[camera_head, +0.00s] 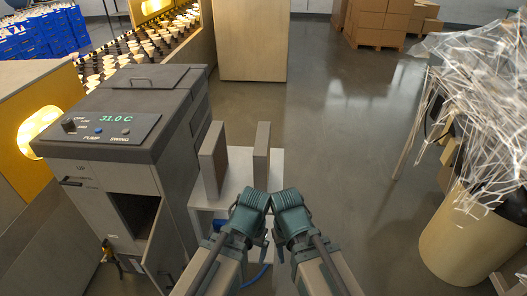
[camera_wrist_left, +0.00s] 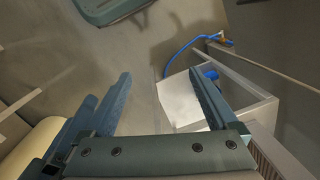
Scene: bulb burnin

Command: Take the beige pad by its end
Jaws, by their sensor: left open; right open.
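Two upright brownish-grey slabs stand on a pale stand (camera_head: 236,178) beside the cooler. The left slab (camera_head: 213,160) is broader, and the right slab (camera_head: 261,149) is narrower in view. I cannot tell for sure which is the beige pad. My left gripper (camera_head: 252,204) and right gripper (camera_head: 290,207) are close together at the stand's near right corner, apart from both slabs.
The grey cooler (camera_head: 115,125) reads 31.0 C, with an open compartment low in front. A blue hose (camera_wrist_left: 190,45) runs by the stand. A beige bin (camera_head: 460,235) with clear wrap (camera_head: 475,100) is at right. Open floor (camera_head: 345,130) lies between.

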